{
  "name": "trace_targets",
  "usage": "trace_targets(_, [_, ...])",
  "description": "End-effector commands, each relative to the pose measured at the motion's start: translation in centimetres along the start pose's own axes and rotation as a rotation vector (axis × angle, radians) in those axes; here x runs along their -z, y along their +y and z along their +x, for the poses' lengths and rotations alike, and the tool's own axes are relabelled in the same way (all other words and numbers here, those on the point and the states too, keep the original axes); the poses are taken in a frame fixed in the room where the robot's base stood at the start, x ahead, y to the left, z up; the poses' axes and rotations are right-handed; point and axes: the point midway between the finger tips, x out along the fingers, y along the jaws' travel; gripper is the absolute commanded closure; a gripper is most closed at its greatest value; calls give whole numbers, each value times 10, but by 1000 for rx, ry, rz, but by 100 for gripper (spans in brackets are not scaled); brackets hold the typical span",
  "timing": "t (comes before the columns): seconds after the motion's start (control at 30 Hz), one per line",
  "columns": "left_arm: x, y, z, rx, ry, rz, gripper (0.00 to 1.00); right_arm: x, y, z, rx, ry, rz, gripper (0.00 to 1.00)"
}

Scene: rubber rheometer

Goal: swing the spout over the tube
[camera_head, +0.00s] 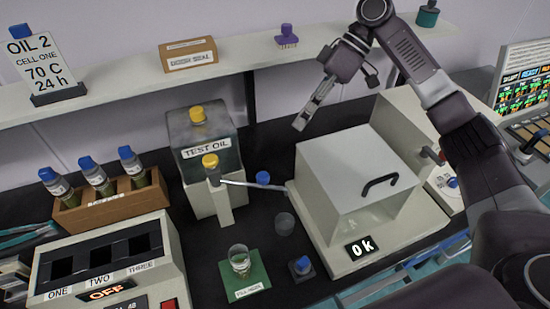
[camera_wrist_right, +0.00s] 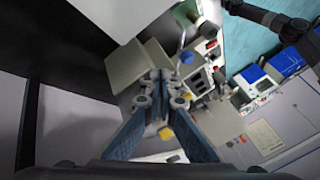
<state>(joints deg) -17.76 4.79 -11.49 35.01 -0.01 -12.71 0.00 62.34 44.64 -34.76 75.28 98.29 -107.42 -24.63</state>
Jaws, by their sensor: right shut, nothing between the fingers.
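The thin grey spout (camera_head: 250,185) reaches right from a white post beside the TEST OIL tank (camera_head: 207,148), its end close to the balance-like white box. My right gripper (camera_head: 300,122) is shut and empty, high above the bench behind the white box, away from the spout. Its fingers (camera_wrist_right: 160,76) also meet in the right wrist view. My left gripper is not in view.
The white box with a black handle (camera_head: 340,185) stands right of the spout. A bottle rack (camera_head: 112,208) and a slotted machine (camera_head: 105,265) are at left. A shelf (camera_head: 120,95) runs behind.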

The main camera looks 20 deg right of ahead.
Motion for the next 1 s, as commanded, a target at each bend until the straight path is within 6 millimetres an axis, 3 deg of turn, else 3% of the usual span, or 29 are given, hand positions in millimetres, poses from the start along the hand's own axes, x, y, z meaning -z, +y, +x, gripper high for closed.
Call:
trace_targets(0.2, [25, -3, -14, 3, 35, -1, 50, 0, -2, 41, 4, -4, 0, 100])
trace_targets(0.43, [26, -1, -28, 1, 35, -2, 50, 0, -2, 91, 3, -3, 2, 100])
trace_targets(0.7, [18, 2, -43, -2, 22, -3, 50, 0, -30, 103, -1, -3, 0, 100])
trace_targets(1.0, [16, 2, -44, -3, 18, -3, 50, -1, -36, 108, -1, -1, 0, 100])
